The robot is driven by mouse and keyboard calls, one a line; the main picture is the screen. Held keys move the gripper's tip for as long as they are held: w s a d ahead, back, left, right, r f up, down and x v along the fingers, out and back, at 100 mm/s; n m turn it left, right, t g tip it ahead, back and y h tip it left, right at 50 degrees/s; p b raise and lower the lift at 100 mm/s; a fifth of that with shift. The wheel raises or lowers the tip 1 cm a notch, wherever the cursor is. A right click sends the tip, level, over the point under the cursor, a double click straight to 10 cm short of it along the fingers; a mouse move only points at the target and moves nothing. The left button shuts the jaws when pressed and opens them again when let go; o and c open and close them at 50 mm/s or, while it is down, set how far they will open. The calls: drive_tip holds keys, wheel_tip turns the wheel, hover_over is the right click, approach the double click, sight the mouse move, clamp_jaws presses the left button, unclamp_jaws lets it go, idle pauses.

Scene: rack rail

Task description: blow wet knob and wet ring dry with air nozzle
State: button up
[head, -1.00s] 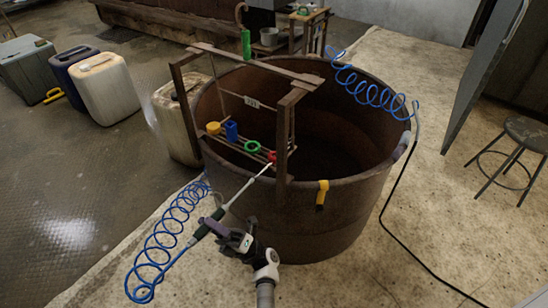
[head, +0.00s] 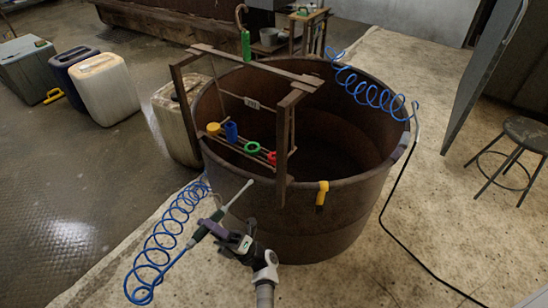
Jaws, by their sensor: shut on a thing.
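My gripper (head: 214,227) is shut on the air nozzle (head: 233,199), which has a dark green handle and a long pale lance pointing up and right. The lance tip is in front of the tub wall, below and left of the rack's small parts, touching none of them. On the rack rail (head: 236,143) sit a yellow knob-like part (head: 213,128), a blue part (head: 231,132), a green ring (head: 252,148) and a red part (head: 272,157), partly behind the rack post. I cannot tell which parts are wet.
The rack frame stands over a large rusty tub (head: 330,215). A blue coiled hose (head: 150,250) hangs at the left from the nozzle. Jerrycans (head: 108,88) stand left; a stool (head: 525,135) stands right.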

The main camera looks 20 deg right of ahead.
sight(193, 240)
drive_tip(key=s+a+r+p, duration=0.1)
drive_tip(key=p, duration=0.1)
drive_tip(key=s+a+r+p, duration=0.1)
drive_tip(key=a+r+p, duration=0.1)
drive_tip(key=shift+s+a+r+p, duration=0.25)
drive_tip(key=shift+s+p, duration=0.1)
drive_tip(key=shift+p, duration=0.05)
drive_tip(key=shift+s+a+r+p, duration=0.25)
drive_tip(key=shift+s+a+p, duration=0.1)
drive_tip(key=shift+a+p, duration=0.15)
drive_tip(key=shift+f, duration=0.1)
